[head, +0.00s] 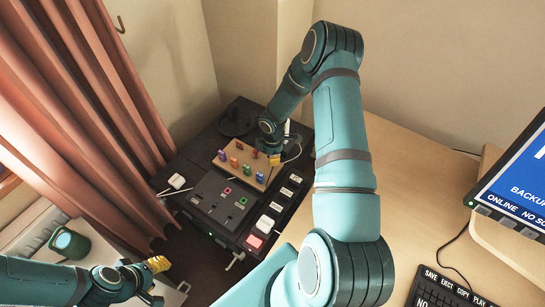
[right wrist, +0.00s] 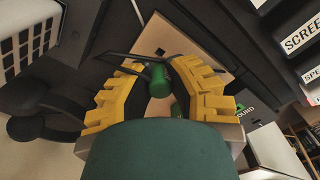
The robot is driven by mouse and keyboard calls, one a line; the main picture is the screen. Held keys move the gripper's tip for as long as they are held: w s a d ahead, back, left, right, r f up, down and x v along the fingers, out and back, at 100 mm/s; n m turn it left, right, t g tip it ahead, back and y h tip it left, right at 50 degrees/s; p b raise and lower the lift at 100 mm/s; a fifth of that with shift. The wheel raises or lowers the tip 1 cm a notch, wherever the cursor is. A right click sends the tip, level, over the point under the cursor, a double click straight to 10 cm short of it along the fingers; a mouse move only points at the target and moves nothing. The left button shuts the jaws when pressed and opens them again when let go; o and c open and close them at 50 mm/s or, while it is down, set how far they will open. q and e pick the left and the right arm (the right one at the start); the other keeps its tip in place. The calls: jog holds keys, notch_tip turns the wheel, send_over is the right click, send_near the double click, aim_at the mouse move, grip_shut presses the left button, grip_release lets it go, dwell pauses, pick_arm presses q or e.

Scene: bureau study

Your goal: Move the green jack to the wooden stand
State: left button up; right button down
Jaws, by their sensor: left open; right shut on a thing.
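The wooden stand (head: 238,174) lies on the dark desk unit and carries several coloured jacks. My right gripper (head: 275,159) is at the stand's right side in the head view. In the right wrist view its yellow fingers are shut on the green jack (right wrist: 162,78), a green cylinder. The stand's light wood (right wrist: 160,34) shows behind it. The held jack is too small and covered to make out in the head view. Whether it touches the stand cannot be told. My left gripper (head: 158,264) is open and empty at the lower left, well away from the stand.
A green mug (head: 70,243) stands at the lower left. A monitor (head: 520,185) and keyboard (head: 447,290) are at the right. The light desk is mostly clear.

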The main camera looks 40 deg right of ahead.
jog(key=shift+f+b, duration=1.15)
jog(key=shift+f, duration=0.2)
dwell(1.7)
jog(key=c, duration=0.9)
grip_release()
notch_tip(320, 180, up, 12)
jog(key=s+a+f+m+y, duration=0.1)
jog(key=s+a+f+m, duration=0.15)
jog(key=a, duration=0.55)
jog(key=s+a+f+m+t+y, duration=0.1)
jog(key=a+m+y, duration=0.15)
jog(key=a, duration=0.55)
jog(key=s+a+f+m+y, duration=0.1)
jog(key=s+a+m, duration=0.15)
jog(key=a, duration=0.55)
jog(key=s+a+m, duration=0.4)
jog(key=s+a+f+m, duration=0.1)
jog(key=s+m, duration=0.1)
jog(key=shift+s+a+m+t+h, duration=0.2)
jog(key=shift+a+m+t+h, duration=0.05)
jog(key=shift+a+t+h, duration=0.15)
